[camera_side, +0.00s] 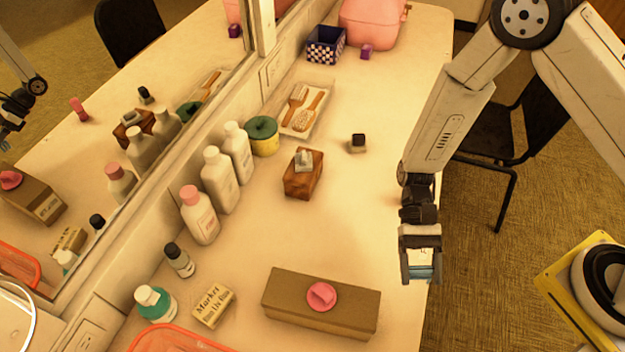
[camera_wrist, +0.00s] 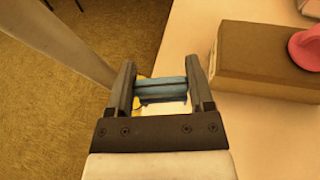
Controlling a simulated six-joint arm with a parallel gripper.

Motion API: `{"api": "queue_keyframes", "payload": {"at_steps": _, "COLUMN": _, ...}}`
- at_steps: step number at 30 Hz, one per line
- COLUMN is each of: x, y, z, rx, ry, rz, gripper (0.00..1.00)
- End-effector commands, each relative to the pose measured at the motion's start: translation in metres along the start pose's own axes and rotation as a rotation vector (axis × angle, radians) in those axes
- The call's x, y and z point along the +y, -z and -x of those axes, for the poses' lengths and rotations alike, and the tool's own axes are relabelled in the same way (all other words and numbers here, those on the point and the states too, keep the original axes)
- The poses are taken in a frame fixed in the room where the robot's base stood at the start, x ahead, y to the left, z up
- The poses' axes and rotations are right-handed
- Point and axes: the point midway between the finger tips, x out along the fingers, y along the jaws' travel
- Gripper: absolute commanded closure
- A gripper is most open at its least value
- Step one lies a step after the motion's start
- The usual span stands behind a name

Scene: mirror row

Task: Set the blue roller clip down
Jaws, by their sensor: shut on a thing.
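My gripper (camera_side: 421,274) is at the right edge of the white table, right of the long brown box. It is shut on the blue roller clip (camera_side: 425,272). In the wrist view the blue clip (camera_wrist: 161,90) lies crosswise between the two fingers of my gripper (camera_wrist: 161,82). The fingers hide its ends. It appears held above the table's edge, with floor showing to the left and table to the right. I cannot tell its exact height.
The long brown box (camera_side: 310,312) bears a pink clip (camera_side: 321,296). A wooden block (camera_side: 302,183) bears a grey clip (camera_side: 304,160). A black-topped jar (camera_side: 358,143) stands behind. White bottles (camera_side: 220,180) line the mirror (camera_side: 130,140). The table (camera_side: 370,220) is clear between block and gripper.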

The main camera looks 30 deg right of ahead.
Motion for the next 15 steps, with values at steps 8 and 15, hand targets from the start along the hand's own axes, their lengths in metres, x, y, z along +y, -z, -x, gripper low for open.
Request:
{"api": "queue_keyframes", "payload": {"at_steps": 8, "x": -0.018, "y": 0.009, "z": 0.024, "rx": 0.0, "ry": 0.354, "rz": -0.148, "gripper": 0.88}}
{"api": "queue_keyframes", "payload": {"at_steps": 15, "x": -0.027, "y": 0.021, "z": 0.052, "rx": -0.001, "ry": 0.642, "rz": -0.268, "gripper": 0.88}}
